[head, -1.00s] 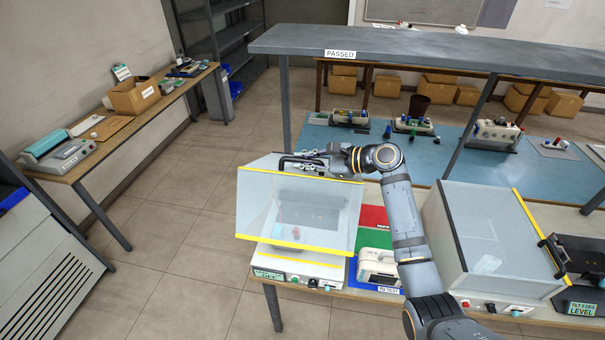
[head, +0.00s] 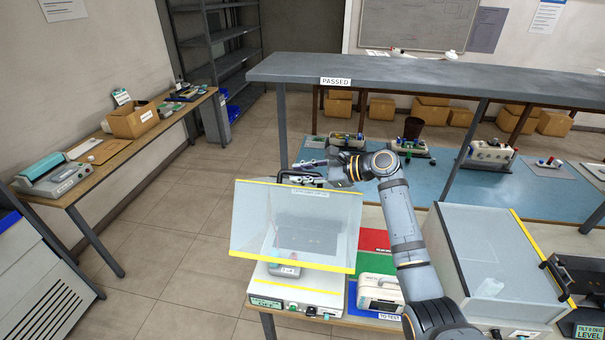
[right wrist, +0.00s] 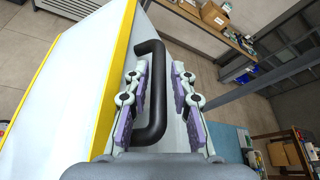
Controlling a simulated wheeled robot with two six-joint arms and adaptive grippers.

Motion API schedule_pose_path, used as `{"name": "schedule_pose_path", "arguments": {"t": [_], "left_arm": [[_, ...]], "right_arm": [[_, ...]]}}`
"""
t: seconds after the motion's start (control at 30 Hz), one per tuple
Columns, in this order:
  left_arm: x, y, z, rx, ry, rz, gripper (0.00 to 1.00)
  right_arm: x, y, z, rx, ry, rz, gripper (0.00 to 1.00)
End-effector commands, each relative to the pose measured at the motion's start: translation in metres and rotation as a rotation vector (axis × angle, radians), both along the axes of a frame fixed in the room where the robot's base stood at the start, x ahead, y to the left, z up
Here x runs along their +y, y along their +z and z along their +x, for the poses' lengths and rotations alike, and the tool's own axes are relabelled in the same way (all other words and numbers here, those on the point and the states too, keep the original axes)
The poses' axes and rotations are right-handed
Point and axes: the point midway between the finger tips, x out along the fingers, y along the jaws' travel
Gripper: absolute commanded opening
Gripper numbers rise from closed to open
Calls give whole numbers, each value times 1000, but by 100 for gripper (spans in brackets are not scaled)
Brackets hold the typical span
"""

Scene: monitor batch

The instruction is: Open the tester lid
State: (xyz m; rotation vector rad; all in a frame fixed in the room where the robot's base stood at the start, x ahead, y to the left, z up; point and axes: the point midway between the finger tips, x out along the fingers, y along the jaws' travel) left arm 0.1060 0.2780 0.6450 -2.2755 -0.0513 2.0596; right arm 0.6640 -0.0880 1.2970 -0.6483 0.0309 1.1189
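The tester lid (head: 300,222) is a clear box with yellow edges. It stands tilted up, its lower yellow edge above the white tester base (head: 300,300). Its black handle (head: 287,177) is at the top far side; the right wrist view shows the handle (right wrist: 153,95) as a bent bar. My right gripper (head: 314,171) is at the handle. In the right wrist view its fingers (right wrist: 158,78) stand on either side of the bar. My left gripper is out of view.
A second tester with a closed clear lid (head: 490,250) stands to the right. A white device (head: 380,291) lies on the blue mat between them. A grey shelf (head: 430,75) marked PASSED spans behind my right arm. Floor is free at left.

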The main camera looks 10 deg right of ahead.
Motion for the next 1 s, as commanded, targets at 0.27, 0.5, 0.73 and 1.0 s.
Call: {"name": "schedule_pose_path", "arguments": {"t": [0.27, 0.5, 0.73, 1.0], "left_arm": [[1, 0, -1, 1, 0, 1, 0], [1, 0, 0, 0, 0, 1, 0], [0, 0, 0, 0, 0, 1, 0], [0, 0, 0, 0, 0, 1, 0]], "right_arm": [[-12, 3, -5, 1, -3, -3, 24], [-59, 22, -31, -1, -4, -8, 24], [-92, 36, -49, 1, -1, -4, 24], [-99, 40, -54, 1, 0, 0, 24]]}}
